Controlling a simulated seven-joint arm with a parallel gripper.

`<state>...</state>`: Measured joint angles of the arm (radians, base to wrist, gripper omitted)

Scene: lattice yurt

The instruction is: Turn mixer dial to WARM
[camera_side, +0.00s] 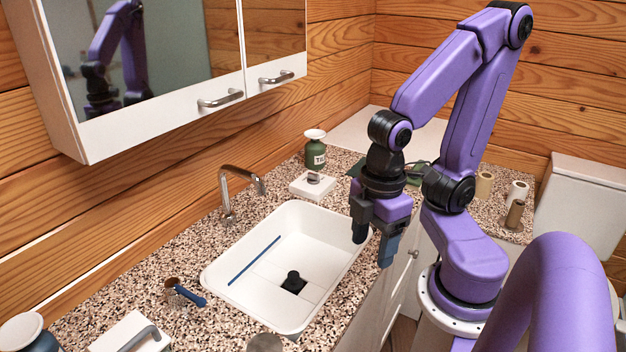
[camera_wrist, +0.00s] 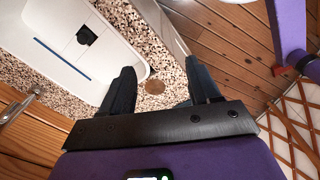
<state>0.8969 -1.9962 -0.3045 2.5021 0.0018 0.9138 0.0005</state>
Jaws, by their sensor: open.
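A small white plate with a grey knob on it (camera_side: 314,182), which looks like the mixer dial, lies on the speckled counter behind the sink, right of the tap (camera_side: 229,192). Its markings are too small to read, so I cannot tell its setting. My gripper (camera_side: 374,244) is open and empty, pointing down by the sink's right end, to the right of the plate and apart from it. In the wrist view the open fingers (camera_wrist: 160,80) have nothing between them but the counter below. I cannot make out the dial in that view.
A green labelled jar (camera_side: 315,150) stands just behind the plate. The white sink (camera_side: 240,268) holds a black object (camera_side: 293,282). A blue-handled brush (camera_side: 185,292) lies left of it. A mirrored cabinet (camera_side: 180,60) hangs above.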

